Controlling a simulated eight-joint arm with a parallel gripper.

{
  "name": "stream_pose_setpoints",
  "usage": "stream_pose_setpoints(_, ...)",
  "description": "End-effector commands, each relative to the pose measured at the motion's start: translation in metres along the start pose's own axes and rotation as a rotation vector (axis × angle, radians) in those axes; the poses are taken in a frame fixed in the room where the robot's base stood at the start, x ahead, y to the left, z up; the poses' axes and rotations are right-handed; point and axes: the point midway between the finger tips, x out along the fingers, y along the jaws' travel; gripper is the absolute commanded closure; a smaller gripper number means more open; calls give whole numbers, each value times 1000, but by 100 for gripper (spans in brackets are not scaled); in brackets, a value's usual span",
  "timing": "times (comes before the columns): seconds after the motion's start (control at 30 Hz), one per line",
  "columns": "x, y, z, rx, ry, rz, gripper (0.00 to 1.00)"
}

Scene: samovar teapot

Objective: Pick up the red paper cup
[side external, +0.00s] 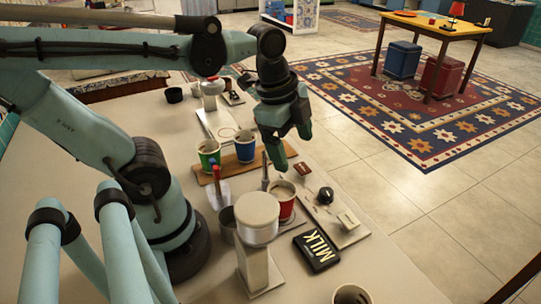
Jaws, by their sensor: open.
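The red paper cup (285,203) stands upright on the table in the side external view, with a light-coloured content or inside showing at its top. A cream-topped stand (257,217) partly hides its lower left side. My gripper (291,150) is open and points down, above the cup and apart from it.
A green cup (209,157) and a blue cup (245,148) stand on a wooden board behind the red cup. A black MILK sign (318,251) lies to the front right. A metal pitcher (227,223) is left of the stand. Another cup (351,294) is at the front edge.

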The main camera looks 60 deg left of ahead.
Motion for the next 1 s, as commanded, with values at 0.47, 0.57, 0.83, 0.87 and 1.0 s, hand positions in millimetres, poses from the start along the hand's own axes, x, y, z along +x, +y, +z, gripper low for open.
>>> stream_pose_setpoints(0.47, -25, 17, 4, 825, 35, 294, 13)
stream_pose_setpoints(0.57, -25, 18, 4, 868, 44, 309, 13)
stream_pose_setpoints(0.83, 4, 27, 6, 877, 46, 310, 13)
stream_pose_setpoints(0.87, 8, 28, 7, 876, 46, 310, 13)
stream_pose_setpoints(1.0, 25, 33, 8, 875, 46, 309, 13)
